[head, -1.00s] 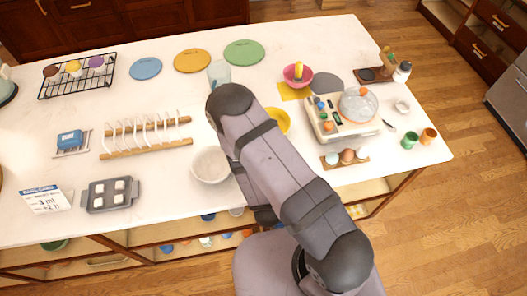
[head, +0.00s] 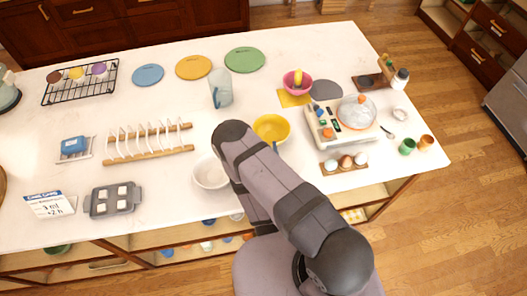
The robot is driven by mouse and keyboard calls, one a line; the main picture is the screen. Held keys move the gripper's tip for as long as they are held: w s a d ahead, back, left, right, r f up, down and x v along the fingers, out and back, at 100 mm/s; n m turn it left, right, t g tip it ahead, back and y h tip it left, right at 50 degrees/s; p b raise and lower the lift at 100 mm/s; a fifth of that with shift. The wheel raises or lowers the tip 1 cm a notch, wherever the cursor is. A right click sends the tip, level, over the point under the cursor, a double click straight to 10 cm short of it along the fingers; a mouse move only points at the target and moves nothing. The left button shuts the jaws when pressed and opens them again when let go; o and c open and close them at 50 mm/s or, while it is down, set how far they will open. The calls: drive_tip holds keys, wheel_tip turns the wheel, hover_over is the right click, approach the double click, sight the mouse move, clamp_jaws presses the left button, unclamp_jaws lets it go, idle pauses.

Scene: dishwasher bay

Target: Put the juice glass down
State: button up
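A pale, see-through upright vessel (head: 221,89) stands on the white counter behind my arm's elbow.
A white bowl (head: 208,173) stands left of my arm. A dish rack (head: 150,149), a grey tray (head: 113,200) and a sign (head: 48,204) are at left. A hotplate (head: 342,128) and egg holder (head: 344,168) are at right. Flat discs (head: 194,67) lie at the back.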

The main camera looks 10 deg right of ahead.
drive_tip(key=shift+f, duration=0.6)
drive_tip(key=shift+f, duration=0.2)
drive_tip(key=o, duration=1.2)
drive_tip(key=shift+r, duration=0.15)
drive_tip(key=shift+s+r, duration=0.1)
drive_tip(key=shift+s, duration=0.05)
drive_tip(key=s, duration=0.2)
drive_tip(key=s+a, duration=0.1)
drive_tip(key=s, duration=0.2)
drive_tip(key=shift+s+a+f, duration=0.1)
drive_tip(key=shift+s+f, duration=0.1)
drive_tip(key=shift+s+r, duration=0.15)
drive_tip(key=shift+s, duration=0.75)
